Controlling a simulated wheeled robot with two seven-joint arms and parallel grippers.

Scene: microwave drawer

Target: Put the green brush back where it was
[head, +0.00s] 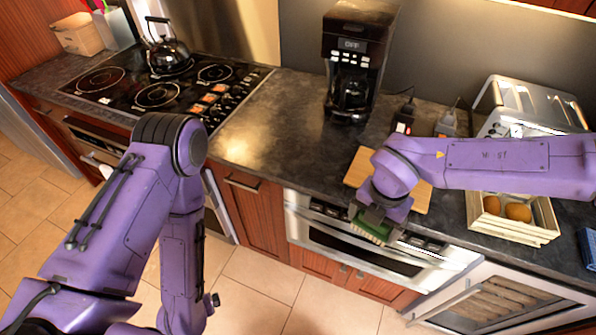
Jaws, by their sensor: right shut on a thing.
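The green brush (371,230) shows in the head view at the end of my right arm, above the front edge of the counter and the microwave drawer front (362,255). My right gripper (376,218) is shut on the green brush; its fingers are mostly hidden by my wrist. The microwave drawer is a steel unit under the counter, and it looks shut. My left gripper (212,300) hangs low over the floor, at the lower left, small and partly hidden by my own arm. I cannot tell whether it is open.
A wooden board (361,168) lies on the counter (270,140) behind my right wrist. A coffee maker (355,60) stands behind it. A crate with round brown items (512,238) and a toaster (535,105) are at right. A stove with a kettle (167,55) is at left.

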